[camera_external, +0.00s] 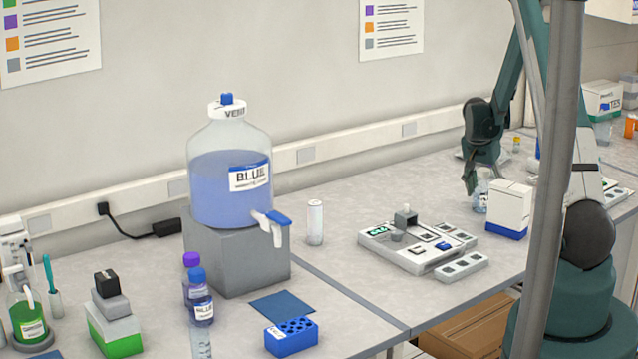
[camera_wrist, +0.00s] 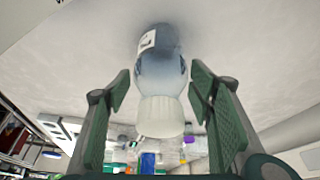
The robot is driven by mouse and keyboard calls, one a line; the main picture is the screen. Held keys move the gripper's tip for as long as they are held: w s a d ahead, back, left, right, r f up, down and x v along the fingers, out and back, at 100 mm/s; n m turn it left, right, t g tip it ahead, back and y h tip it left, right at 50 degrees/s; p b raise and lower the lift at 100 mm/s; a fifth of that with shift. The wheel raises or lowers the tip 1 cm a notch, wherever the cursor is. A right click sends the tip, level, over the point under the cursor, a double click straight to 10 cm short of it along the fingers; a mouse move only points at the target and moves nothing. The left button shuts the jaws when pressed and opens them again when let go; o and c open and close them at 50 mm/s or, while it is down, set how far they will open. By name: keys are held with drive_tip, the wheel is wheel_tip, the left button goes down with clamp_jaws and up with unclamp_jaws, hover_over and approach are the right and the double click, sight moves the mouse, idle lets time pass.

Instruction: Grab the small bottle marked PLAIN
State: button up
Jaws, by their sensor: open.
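A small clear bottle (camera_wrist: 160,65) with a bluish body and a white cap lies between my fingers in the wrist view. Part of a white label shows on its upper left, but I cannot read it. My gripper (camera_wrist: 159,88) is open, with one green-padded finger on each side of the bottle and gaps between. In the external view my gripper (camera_external: 470,184) points down at the bottle (camera_external: 481,197), which stands on the bench, partly hidden by the finger.
A white-and-blue box (camera_external: 509,206) stands just right of the bottle. A flat grey device (camera_external: 415,246) lies in front. A large BLUE carboy (camera_external: 229,165) on a grey block and small bottles (camera_external: 198,297) with purple and blue caps are farther left.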

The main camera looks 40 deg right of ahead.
drive_tip(key=shift+c, duration=0.7)
drive_tip(key=c, duration=1)
drive_tip(key=shift+r, duration=0.15)
drive_tip(key=shift+c, duration=0.4)
drive_tip(key=shift+r+b, duration=0.65)
drive_tip(key=shift+r, duration=4.2)
